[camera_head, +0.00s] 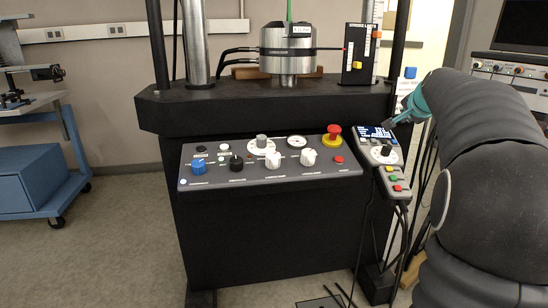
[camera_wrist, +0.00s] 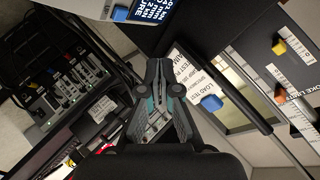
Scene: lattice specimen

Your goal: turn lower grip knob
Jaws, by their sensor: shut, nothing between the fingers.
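The sloped control panel (camera_head: 225,180) on the front of the black machine carries a blue knob (camera_head: 198,167), a black knob (camera_head: 236,163) and two white knobs, one in the middle (camera_head: 272,160) and one to its right (camera_head: 308,157). Their labels are too small to read, so I cannot tell which is the lower grip knob. My gripper (camera_head: 397,120) is beside the handset at the panel's right. In the wrist view my gripper (camera_wrist: 158,64) has its fingers together with nothing between them. The panel knobs are not seen in the wrist view.
The handset (camera_head: 378,150) with a screen hangs right of the panel; its edge shows in the wrist view (camera_wrist: 85,6). A red emergency button (camera_head: 333,131) stands at the panel's upper right. A blue cart (camera_head: 30,150) is far left. The space before the panel is clear.

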